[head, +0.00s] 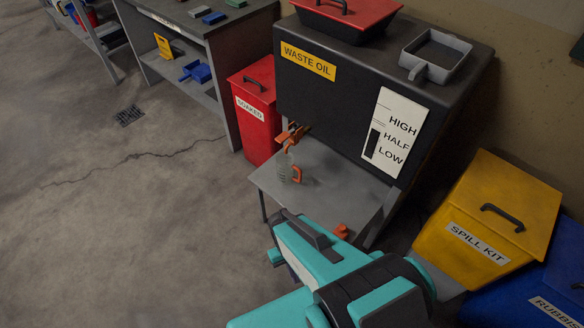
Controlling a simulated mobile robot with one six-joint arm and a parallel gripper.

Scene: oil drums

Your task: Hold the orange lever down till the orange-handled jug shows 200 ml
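The orange lever (291,136) is on the tap at the lower left front of the black waste oil tank (345,92). The clear jug (283,167) with an orange handle (297,174) stands upright on the grey stand (332,180), below the tap. Its marks and oil level are too small to read. My teal and dark arm fills the lower middle, with my gripper (287,222) near the stand's front edge, apart from the lever and jug. Its fingers cannot be made out clearly.
A small orange object (341,231) shows at the stand's near right edge. A red soaked bin (256,110) stands left of the tank, a yellow spill kit bin (497,212) and a blue bin (560,285) at right. The floor (120,220) at left is open.

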